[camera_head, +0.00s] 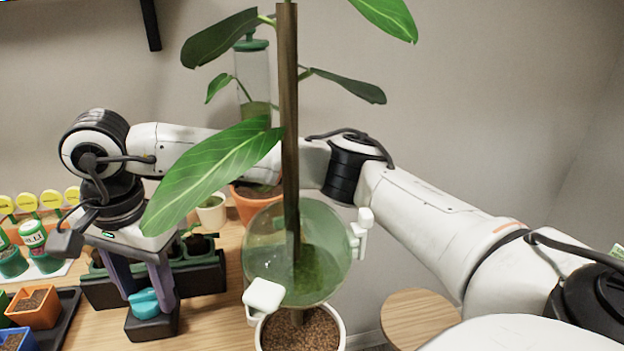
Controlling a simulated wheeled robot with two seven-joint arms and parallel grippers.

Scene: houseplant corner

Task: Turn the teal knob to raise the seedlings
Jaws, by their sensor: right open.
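The teal knob (143,303) sits on a small dark block at the front of a dark planter box (205,277). My right gripper (149,296) points down over it, open, with one finger on each side of the knob. I cannot tell whether the fingers touch it. Small green seedlings (197,243) stand in the planter box, partly hidden behind my right gripper and a large leaf. My left gripper is not in view.
A tall plant on a brown stake (288,130) in a white pot (338,336) stands in front of my right arm. Small coloured pots (42,309) stand left. A round wooden top (418,318) is clear at right.

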